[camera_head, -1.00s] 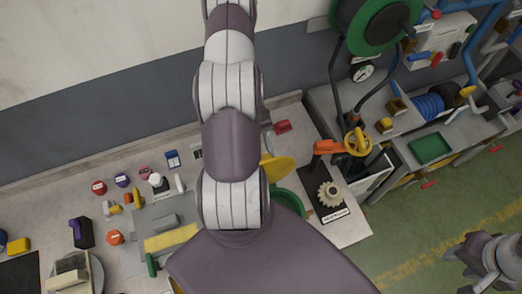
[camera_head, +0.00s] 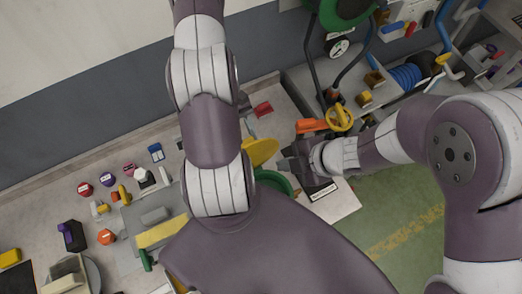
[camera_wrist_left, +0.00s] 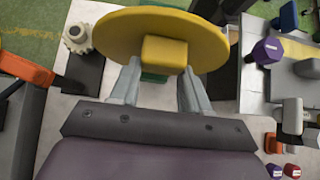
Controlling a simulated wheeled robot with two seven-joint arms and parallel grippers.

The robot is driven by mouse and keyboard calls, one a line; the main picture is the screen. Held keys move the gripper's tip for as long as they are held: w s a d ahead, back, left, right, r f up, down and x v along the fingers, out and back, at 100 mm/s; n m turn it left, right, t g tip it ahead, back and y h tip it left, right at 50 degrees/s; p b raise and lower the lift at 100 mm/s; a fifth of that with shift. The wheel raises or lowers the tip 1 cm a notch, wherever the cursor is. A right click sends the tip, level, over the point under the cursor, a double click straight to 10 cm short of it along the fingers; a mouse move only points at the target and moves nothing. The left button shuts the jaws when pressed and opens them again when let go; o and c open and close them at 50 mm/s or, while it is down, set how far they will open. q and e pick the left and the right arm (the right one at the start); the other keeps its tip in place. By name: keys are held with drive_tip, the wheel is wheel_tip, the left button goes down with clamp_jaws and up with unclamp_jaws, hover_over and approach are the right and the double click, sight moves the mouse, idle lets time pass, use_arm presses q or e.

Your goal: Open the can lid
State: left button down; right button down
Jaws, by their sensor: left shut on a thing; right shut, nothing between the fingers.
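The yellow round lid (camera_head: 263,151) shows beside my left arm in the head view, at the far side of the green can (camera_head: 277,180). In the left wrist view the lid (camera_wrist_left: 115,36) has a square yellow knob between the fingers of my left gripper (camera_wrist_left: 158,82), which is shut on it. Only a little of the green can (camera_wrist_left: 153,77) shows under the lid there. I cannot tell whether lid and can touch. My arm hides the left gripper in the head view. My right gripper (camera_head: 294,160) is shut and empty, just right of the can.
A red block (camera_head: 263,109) lies behind the lid. An orange part (camera_head: 311,126) and a yellow handwheel (camera_head: 341,117) stand close to the right gripper. Several small knobs and blocks lie on the left.

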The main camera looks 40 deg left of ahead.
sight(261, 153)
drive_tip(key=shift+w+a+f, duration=0.1)
drive_tip(key=shift+a+f, duration=0.9)
drive_tip(key=shift+a, duration=0.4)
drive_tip(key=shift+w+a+f, duration=0.1)
drive_tip(key=shift+a+f, duration=0.95)
drive_tip(key=shift+a, duration=0.3)
drive_tip(key=shift+w+a+f, duration=0.1)
drive_tip(key=shift+a+f, duration=0.9)
drive_tip(key=shift+a, duration=0.4)
